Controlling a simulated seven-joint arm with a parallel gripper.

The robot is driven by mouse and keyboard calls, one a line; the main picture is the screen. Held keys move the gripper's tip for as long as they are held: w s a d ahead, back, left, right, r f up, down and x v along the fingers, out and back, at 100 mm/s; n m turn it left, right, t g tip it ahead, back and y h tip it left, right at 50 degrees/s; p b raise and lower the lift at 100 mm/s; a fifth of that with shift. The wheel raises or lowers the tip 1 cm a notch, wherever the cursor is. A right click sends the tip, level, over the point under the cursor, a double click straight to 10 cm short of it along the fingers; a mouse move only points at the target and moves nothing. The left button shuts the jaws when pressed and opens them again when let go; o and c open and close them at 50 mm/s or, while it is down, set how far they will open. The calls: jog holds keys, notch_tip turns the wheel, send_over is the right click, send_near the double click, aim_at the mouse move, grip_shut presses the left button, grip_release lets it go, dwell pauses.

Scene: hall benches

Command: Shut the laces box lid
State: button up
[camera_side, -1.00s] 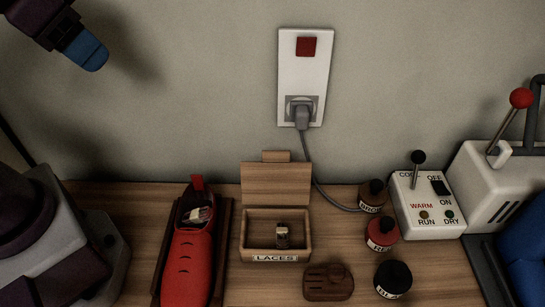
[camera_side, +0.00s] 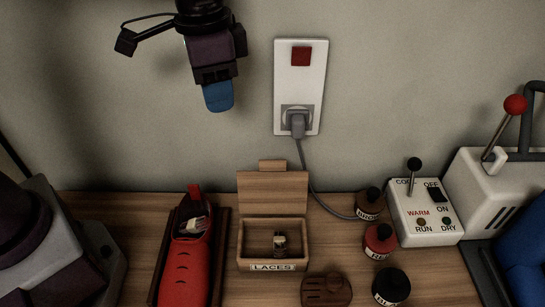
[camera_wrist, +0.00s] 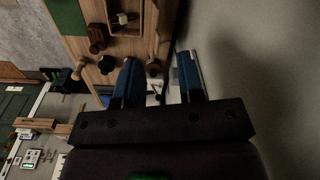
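The wooden laces box (camera_side: 273,267) stands on the bench, its front marked LACES. Its lid (camera_side: 272,192) is open, standing up at the back with a small tab on top. A small pale-and-dark roll (camera_side: 280,244) sits inside. The box also shows at the top of the wrist view (camera_wrist: 124,33). My gripper (camera_side: 219,99) hangs in the air well above the bench, up and left of the lid, touching nothing. In the wrist view its two blue fingers (camera_wrist: 159,76) are apart with nothing held between them.
A red shoe (camera_side: 183,268) on a dark stand is left of the box. A brown brush (camera_side: 326,291) and several bottles are to its right. A wall socket (camera_side: 298,90) with a plug and cable is behind. A switch box (camera_side: 426,212) and a white machine stand farther right.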

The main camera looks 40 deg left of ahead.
jog(key=m, duration=0.2)
send_over(273, 161)
jog(key=s+a, duration=0.1)
jog(key=s, duration=0.1)
notch_tip(273, 161, down, 3)
jog(key=shift+w+d+m, duration=0.55)
jog(key=shift+w+m, duration=0.15)
jog(key=shift+w, duration=0.3)
jog(key=shift+g, duration=0.3)
notch_tip(273, 161, down, 12)
jog(key=shift+r, duration=0.2)
jog(key=shift+c, duration=0.4)
